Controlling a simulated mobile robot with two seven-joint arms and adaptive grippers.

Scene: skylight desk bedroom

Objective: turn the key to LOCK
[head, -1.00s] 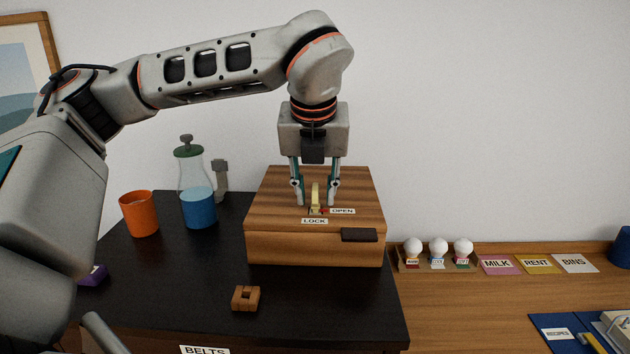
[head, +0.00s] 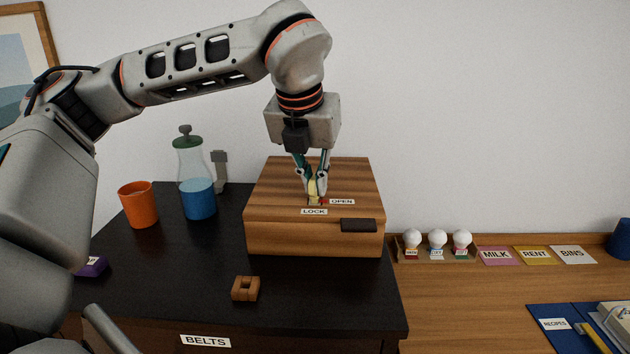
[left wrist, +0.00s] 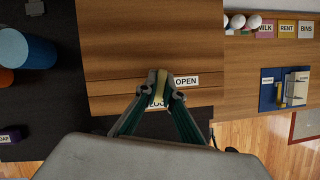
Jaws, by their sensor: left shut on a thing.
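The key (head: 313,188) is a small yellow piece standing on top of the wooden box (head: 270,237). My left gripper (head: 312,191) points down over the box lid and is shut on the key. In the left wrist view the key (left wrist: 157,83) shows between the two fingertips (left wrist: 158,88). The LOCK label (head: 314,211) lies in front of the key and the OPEN label (head: 342,201) lies to its right. In the left wrist view the fingers partly cover the LOCK label. My right gripper is not in view.
The box stands on a black cabinet top (head: 180,275). A small wooden block (head: 246,288) lies in front. White balls (head: 437,238) and cards (head: 534,255) are to the right.

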